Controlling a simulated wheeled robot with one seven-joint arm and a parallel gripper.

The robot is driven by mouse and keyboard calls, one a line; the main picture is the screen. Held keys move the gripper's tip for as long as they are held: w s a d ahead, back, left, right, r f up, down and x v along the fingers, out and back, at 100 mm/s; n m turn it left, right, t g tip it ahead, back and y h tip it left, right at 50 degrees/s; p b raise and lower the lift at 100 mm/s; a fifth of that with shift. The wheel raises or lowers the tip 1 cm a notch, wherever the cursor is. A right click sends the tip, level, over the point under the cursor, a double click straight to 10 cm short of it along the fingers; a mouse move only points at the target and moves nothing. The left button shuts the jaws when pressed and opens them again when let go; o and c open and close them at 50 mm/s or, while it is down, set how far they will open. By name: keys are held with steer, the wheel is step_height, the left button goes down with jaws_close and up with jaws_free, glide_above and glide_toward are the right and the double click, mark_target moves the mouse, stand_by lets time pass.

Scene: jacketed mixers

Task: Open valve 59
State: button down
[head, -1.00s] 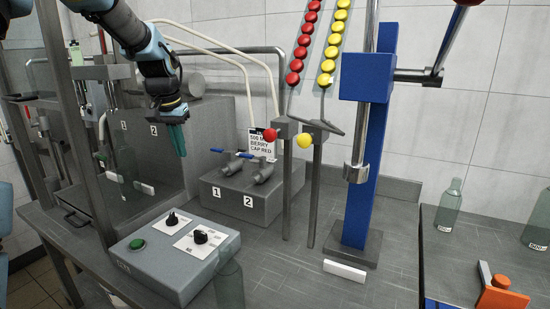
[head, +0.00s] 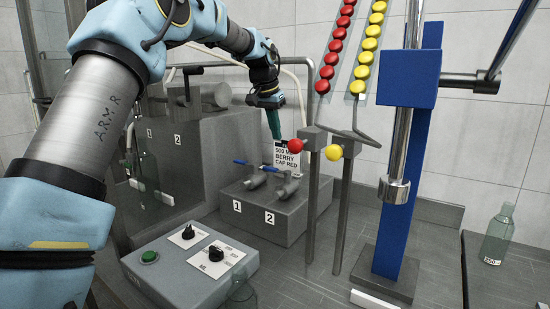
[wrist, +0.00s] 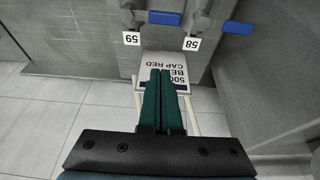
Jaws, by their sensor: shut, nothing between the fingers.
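In the wrist view, tag 59 (wrist: 131,38) sits beside a grey valve with a blue lever (wrist: 165,17) pointing right. Tag 58 (wrist: 191,43) and another blue lever (wrist: 238,27) are to its right. In the head view, two valves with blue levers (head: 268,168) stand on a grey block (head: 255,222) with front plates 1 and 2; tags 58 and 59 cannot be read there. My gripper (head: 274,134), with green fingers, is shut and empty. It is above and behind the valves, apart from them. Its fingertips (wrist: 164,72) overlap the sign in the wrist view.
A sign (head: 288,158) reading 500 ML BERRY CAP RED stands behind the valve block. A control box (head: 185,280) is in front.

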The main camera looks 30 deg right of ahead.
mark_target(271, 169)
steer(key=p+x, duration=0.3)
steer(key=x, duration=0.7)
steer(key=shift+s+a+r+p, duration=0.2)
steer(key=shift+s+a, duration=0.1)
steer(key=shift+a, duration=0.3)
steer(key=shift+s+a+r+p, duration=0.15)
steer(key=shift+s+a, duration=0.1)
steer(key=shift+a, duration=0.3)
steer(key=shift+s+a+f, duration=0.15)
steer(key=shift+a+f, duration=0.05)
steer(key=shift+a, duration=0.05)
steer(key=shift+s+a+f, duration=0.1)
steer(key=shift+s+a, duration=0.15)
steer(key=shift+a, duration=0.15)
